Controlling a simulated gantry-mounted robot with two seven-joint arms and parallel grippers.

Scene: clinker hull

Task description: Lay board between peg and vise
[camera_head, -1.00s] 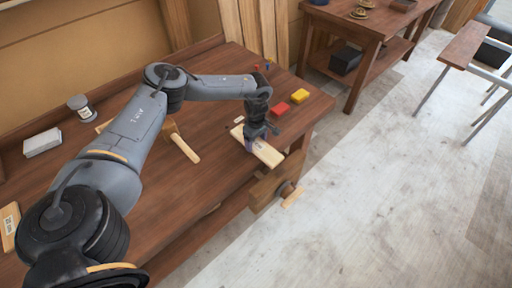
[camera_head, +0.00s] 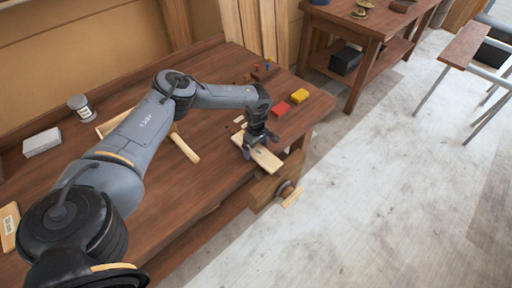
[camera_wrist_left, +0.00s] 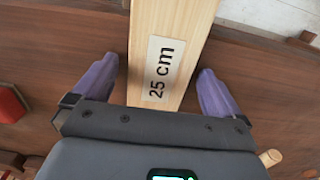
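The pale wooden board (camera_head: 266,160) lies on the workbench near its front right corner, its near end by the vise (camera_head: 266,190). My left gripper (camera_head: 259,148) is just above the board, its fingers spread to either side. In the left wrist view the board (camera_wrist_left: 175,25) carries a "25 cm" label and runs between the open purple fingers (camera_wrist_left: 157,85). I cannot clearly make out the peg near the board's far end. My right gripper is out of view.
Red (camera_head: 281,109) and yellow (camera_head: 300,96) blocks lie behind the board. A mallet (camera_head: 186,148) lies left of it, partly behind my arm. A jar (camera_head: 81,108) and a white box (camera_head: 42,143) stand at the far left. The bench's front edge is close to the board.

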